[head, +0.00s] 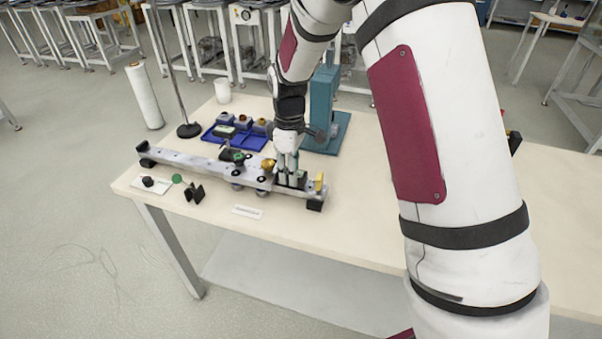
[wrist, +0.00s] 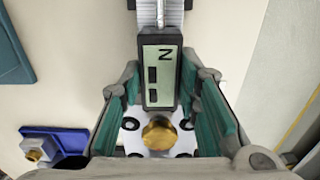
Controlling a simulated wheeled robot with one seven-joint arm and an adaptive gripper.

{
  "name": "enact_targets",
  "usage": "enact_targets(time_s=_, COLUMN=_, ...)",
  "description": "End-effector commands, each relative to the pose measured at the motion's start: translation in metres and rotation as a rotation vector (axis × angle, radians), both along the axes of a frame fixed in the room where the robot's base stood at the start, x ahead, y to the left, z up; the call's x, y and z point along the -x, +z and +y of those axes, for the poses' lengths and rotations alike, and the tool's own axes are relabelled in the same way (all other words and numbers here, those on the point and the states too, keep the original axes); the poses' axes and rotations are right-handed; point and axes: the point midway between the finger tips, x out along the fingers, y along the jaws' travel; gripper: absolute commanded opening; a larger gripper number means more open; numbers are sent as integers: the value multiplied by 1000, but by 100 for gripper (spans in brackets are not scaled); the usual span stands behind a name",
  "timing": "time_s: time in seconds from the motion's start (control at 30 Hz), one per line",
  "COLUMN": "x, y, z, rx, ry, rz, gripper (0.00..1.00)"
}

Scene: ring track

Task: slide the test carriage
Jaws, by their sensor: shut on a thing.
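A metal rail (head: 190,161) lies along the front left of the table, with black end blocks. The test carriage (head: 252,179) sits on its right half, a pale plate with dark rollers and a brass knob. In the wrist view, the carriage's white plate (wrist: 132,139) and brass knob (wrist: 159,134) show at the bottom. Just right of it in the head view is a black gauge, whose display reads "N" in the wrist view (wrist: 160,71). My gripper (head: 288,172) points down with its teal-padded fingers on both sides of the gauge, shut on it. The fingertips' contact is partly hidden.
A blue tray (head: 213,137) with small parts lies behind the rail. A teal press (head: 323,108) stands behind my gripper, and a stand with a dark base (head: 189,130) at back left. A white card (head: 247,212) and small black parts (head: 195,193) lie in front. The table right is largely hidden.

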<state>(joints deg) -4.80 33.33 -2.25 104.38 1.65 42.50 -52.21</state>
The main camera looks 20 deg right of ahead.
Motion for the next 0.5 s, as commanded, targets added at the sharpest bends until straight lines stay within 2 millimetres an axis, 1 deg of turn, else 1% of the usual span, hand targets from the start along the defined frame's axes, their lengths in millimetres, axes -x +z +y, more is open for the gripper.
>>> enact_targets(time_s=0.03, x=-11, y=-2, z=14, rx=-5, ry=7, rz=-9, gripper=0)
enact_targets(time_s=0.2, x=-38, y=-2, z=51, rx=-6, ry=8, rz=-9, gripper=0)
enact_targets(time_s=0.4, x=-64, y=-2, z=88, rx=-7, ry=7, rz=-10, gripper=0)
enact_targets(time_s=0.5, x=-73, y=-1, z=100, rx=-6, ry=5, rz=-9, gripper=0)
